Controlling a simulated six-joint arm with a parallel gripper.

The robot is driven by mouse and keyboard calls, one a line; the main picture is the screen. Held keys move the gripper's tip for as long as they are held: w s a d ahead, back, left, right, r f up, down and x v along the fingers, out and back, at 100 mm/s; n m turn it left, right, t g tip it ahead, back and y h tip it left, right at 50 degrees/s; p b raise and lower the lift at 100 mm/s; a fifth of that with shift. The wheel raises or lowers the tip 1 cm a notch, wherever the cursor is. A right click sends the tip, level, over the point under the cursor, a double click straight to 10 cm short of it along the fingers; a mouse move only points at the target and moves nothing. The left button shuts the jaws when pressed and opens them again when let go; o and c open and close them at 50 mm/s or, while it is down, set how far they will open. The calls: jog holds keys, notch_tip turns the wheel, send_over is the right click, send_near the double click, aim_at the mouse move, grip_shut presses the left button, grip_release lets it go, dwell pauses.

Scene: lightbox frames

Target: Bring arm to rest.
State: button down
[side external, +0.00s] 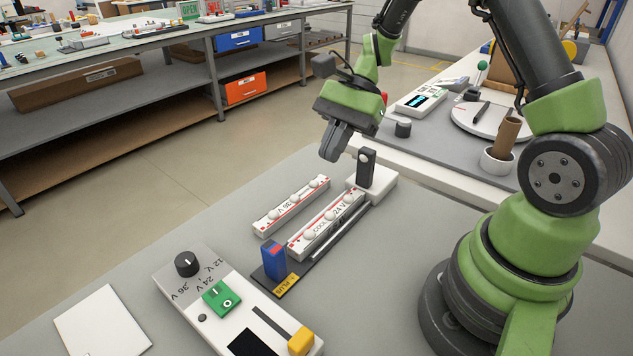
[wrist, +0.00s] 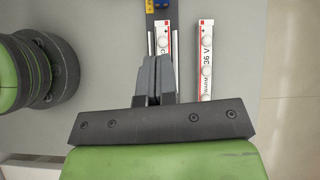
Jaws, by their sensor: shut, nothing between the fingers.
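My gripper (side external: 337,146) is shut and empty. In the side external view it hangs in the air over the far end of the work table, above and to the left of a white block with a black upright (side external: 366,168). In the wrist view the closed fingers (wrist: 152,76) point over a light strip marked 24 V. That strip (side external: 327,225) lies in a dark holder (side external: 322,250) with a blue and red block (side external: 273,260) at its near end. A second strip, marked 36 V (side external: 291,206), lies on the table beside it and also shows in the wrist view (wrist: 205,60).
A white control box (side external: 205,295) with a black knob (side external: 187,263), green switch (side external: 221,298) and yellow block (side external: 301,341) stands at the near edge. A white card (side external: 102,322) lies left of it. A side bench holds a round plate (side external: 490,119) and a cup with a brown tube (side external: 505,140).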

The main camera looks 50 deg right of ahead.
jog(key=s+a+r+n+t+h, duration=0.4)
jog(key=s+r+n+t+h, duration=0.2)
jog(key=s+r+n, duration=0.6)
notch_tip(320, 180, up, 4)
jog(key=shift+s+f+n+t, duration=0.25)
jog(key=shift+s+t, duration=0.35)
jog(key=shift+s, duration=0.55)
